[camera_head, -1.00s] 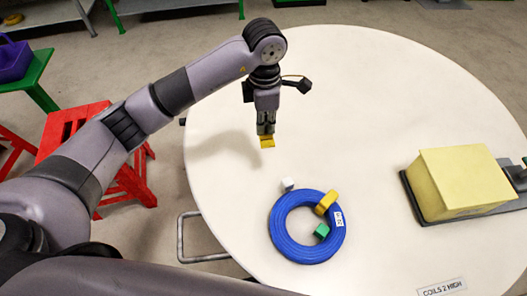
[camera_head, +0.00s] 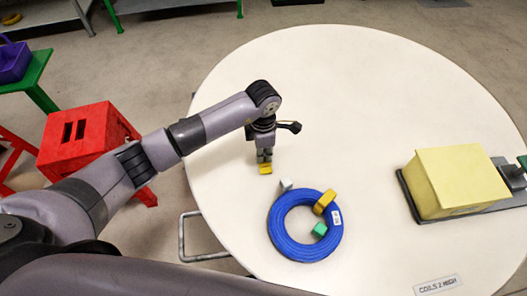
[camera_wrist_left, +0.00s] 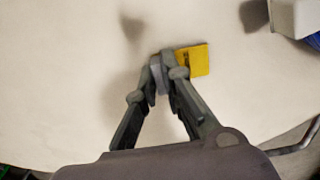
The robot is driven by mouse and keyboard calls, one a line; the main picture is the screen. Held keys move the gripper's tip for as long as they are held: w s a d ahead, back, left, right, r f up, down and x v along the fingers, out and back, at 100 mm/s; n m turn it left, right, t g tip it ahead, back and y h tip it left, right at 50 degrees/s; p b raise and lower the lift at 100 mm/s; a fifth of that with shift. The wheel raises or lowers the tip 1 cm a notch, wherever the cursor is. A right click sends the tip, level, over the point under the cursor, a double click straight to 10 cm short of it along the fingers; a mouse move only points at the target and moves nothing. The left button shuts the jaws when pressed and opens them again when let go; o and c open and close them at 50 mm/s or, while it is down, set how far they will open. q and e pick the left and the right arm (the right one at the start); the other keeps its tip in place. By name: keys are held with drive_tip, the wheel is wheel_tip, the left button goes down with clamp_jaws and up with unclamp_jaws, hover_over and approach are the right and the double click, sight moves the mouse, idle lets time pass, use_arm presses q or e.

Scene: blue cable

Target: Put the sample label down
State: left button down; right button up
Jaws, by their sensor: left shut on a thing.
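The sample label is a small flat yellow piece (camera_head: 265,169), held in the tips of my left gripper (camera_head: 264,157) over the left part of the round white table (camera_head: 350,100). In the left wrist view the yellow label (camera_wrist_left: 194,61) sticks out to the right of the closed fingertips (camera_wrist_left: 165,70). The label is low, close to the tabletop; I cannot tell whether it touches. My right gripper is not in view.
A blue cable coil (camera_head: 278,240) lies in front of the gripper, with a yellow block (camera_head: 325,201) and a green block (camera_head: 320,229) on it. A white block (camera_head: 285,185) is beside it. A large yellow box (camera_head: 460,178) stands at right. The table's back is clear.

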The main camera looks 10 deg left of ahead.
use_arm(q)
drive_tip(key=shift+f, duration=0.15)
drive_tip(key=c, duration=1.7)
unclamp_jaws()
drive_tip(key=shift+r, duration=0.3)
wheel_tip(320, 180, up, 12)
drive_tip(key=shift+f+b, duration=0.1)
drive_tip(key=shift+b, duration=0.8)
